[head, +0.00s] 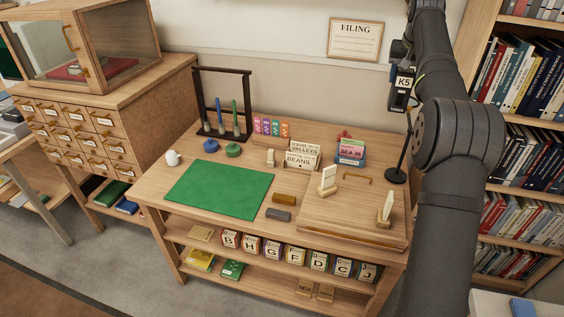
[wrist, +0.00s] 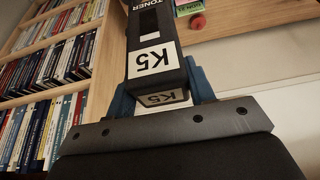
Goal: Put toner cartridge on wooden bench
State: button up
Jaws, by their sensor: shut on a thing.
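The toner cartridge (head: 401,98) is a dark block with a white K5 label. It hangs in the air in front of the wall, above the back right of the bench, in the head view. In the wrist view the cartridge (wrist: 150,50) fills the upper middle, with "TONER" and K5 labels showing. My gripper (wrist: 163,95) is shut on it, with a blue finger on each side. In the head view the fingers are hard to make out. The wooden bench (head: 255,166) stands in the middle of the head view, its top crowded at the back and right.
On the bench are a green mat (head: 220,190), a rack with upright tools (head: 222,105), a small white pot (head: 173,158), name signs (head: 302,154), small books (head: 350,152) and a black stand (head: 396,176). Lettered boxes (head: 272,249) fill the shelf below. A bookcase (head: 520,130) stands right.

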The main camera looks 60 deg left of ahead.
notch_tip(320, 180, down, 24)
jog(key=s+a+f, duration=0.4)
jog(key=a+f, duration=0.6)
jog(key=shift+s+a+f, duration=0.25)
jog(key=shift+a+f, duration=0.05)
jog(key=shift+a, duration=0.1)
jog(key=shift+f, duration=0.15)
jog(key=o, duration=1.2)
